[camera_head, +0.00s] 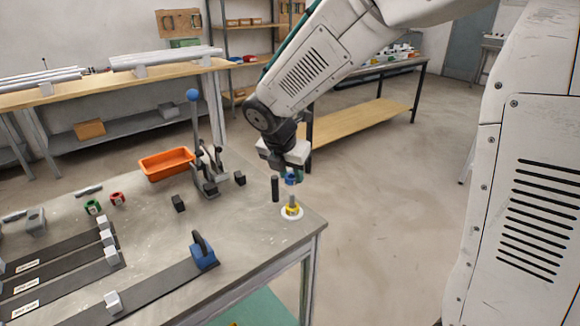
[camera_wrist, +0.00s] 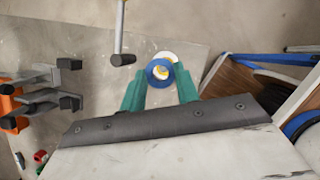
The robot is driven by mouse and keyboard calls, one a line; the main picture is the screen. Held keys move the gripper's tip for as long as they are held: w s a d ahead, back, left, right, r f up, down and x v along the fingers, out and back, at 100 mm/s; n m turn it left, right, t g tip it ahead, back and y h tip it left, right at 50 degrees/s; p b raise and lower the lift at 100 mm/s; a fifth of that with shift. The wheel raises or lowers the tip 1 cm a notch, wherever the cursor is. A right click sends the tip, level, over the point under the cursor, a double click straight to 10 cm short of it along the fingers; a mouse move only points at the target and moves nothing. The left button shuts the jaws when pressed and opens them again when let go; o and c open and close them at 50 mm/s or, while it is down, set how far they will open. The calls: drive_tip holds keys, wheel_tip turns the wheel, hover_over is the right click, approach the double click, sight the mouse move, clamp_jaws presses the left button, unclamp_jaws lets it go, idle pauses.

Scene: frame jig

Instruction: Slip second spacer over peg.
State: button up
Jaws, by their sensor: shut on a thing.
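My gripper (camera_head: 291,172) is shut on a blue ring spacer (camera_head: 291,180), which it holds above the peg near the table's right corner. The peg (camera_head: 292,197) stands upright with a yellow spacer (camera_head: 291,210) around its lower part, on a round white base (camera_head: 299,214). In the wrist view the blue spacer (camera_wrist: 151,75) sits between the green fingertips (camera_wrist: 160,80). Yellow and white show through and beyond its hole, a little off centre. The peg's tip is not clear there. The blue spacer appears to be above the peg's top.
A dark post (camera_head: 275,188) stands just left of the peg. A clamp with a blue-knobbed lever (camera_head: 194,120) and an orange tray (camera_head: 167,163) are farther left. Green (camera_head: 93,207) and red (camera_head: 117,199) rings lie on the table (camera_head: 150,235). Its right edge is close to the peg.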

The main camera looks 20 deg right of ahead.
sight(291, 195)
drive_tip(key=shift+f, duration=3)
drive_tip(key=o, duration=1)
drive_tip(key=shift+o, duration=0.2)
drive_tip(key=v, duration=0.7)
drive_tip(key=shift+r, duration=0.35)
drive_tip(key=shift+s+a, duration=0.1)
drive_tip(key=shift+a, duration=0.05)
